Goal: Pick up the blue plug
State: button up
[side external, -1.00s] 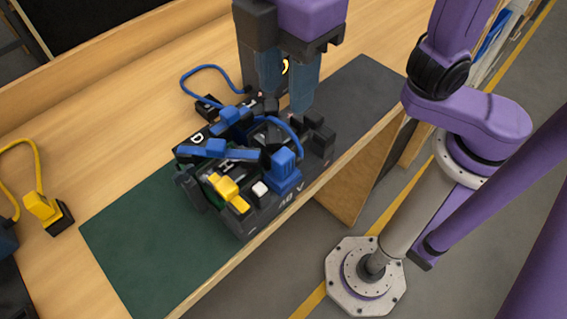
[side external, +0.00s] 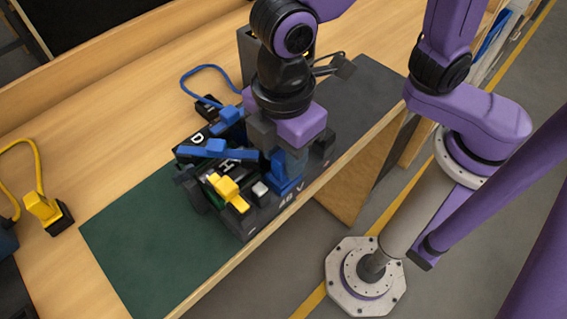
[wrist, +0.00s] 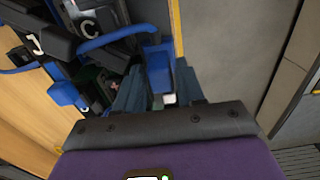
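The blue plug (side external: 284,184) stands upright in the near right part of the dark device (side external: 258,220) marked "48 V". A blue cable runs from it in the wrist view. My gripper (side external: 291,166) has come down over this plug and hides its upper part in the side view. In the wrist view the blue plug (wrist: 158,70) lies between the two spread fingers of my gripper (wrist: 160,82). I see no clear grip on it. Whether either finger touches it cannot be told.
A yellow plug (side external: 228,188) and a blue lever-like part (side external: 215,149) sit close by on the device. A green mat (side external: 135,250) lies left of it. A yellow plug with cable (side external: 42,208) is at far left. The table's front edge is near.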

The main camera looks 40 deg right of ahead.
jog(key=shift+f, duration=0.6)
grip_shut()
jog(key=shift+r, duration=0.1)
